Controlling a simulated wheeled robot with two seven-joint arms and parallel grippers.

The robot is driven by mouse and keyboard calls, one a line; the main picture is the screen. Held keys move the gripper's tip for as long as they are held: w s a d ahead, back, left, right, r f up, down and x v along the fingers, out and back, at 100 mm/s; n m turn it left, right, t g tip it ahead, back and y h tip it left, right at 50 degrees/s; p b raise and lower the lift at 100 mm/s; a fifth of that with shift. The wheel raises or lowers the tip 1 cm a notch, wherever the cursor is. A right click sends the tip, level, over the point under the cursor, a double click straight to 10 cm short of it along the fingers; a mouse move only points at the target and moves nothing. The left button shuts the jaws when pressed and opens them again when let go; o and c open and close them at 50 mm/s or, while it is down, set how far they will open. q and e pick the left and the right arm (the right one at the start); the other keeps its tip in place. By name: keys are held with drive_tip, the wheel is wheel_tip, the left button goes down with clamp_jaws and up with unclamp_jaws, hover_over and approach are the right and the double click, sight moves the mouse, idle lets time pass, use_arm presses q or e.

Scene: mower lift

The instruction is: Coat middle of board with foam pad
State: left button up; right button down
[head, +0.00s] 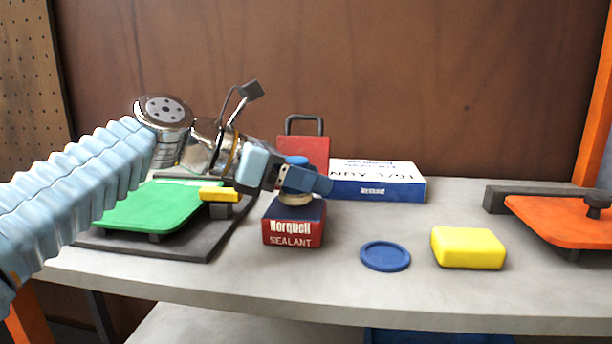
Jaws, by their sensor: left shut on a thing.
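My left gripper (304,179) is shut on a foam pad (295,199), a round tan pad with a blue knob above the fingers. The pad is at the top of a red and dark blue sealant tin (293,229); I cannot tell whether it touches or dips in. A green board (160,207) lies on a dark base at the left, partly hidden by my left arm. An orange board (560,222) stands at the right edge. My right gripper is not in view.
A round blue lid (385,256) and a yellow block (467,248) lie on the grey bench (330,290). A blue and white box (377,181) and a red object with a dark handle (303,150) stand behind the tin. A small yellow piece (218,194) sits at the green board's edge.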

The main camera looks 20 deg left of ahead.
use_arm(q)
drive_tip(key=shift+f+b, duration=0.35)
drive_tip(key=shift+f, duration=0.15)
idle(0.6)
drive_tip(key=shift+f, duration=0.2)
idle(1.2)
drive_tip(key=shift+r+p, duration=0.15)
drive_tip(key=shift+p, duration=0.2)
wheel_tip(320, 180, up, 2)
drive_tip(key=shift+r+p, duration=0.25)
drive_tip(key=shift+p, duration=0.85)
drive_tip(key=shift+r, duration=2.25)
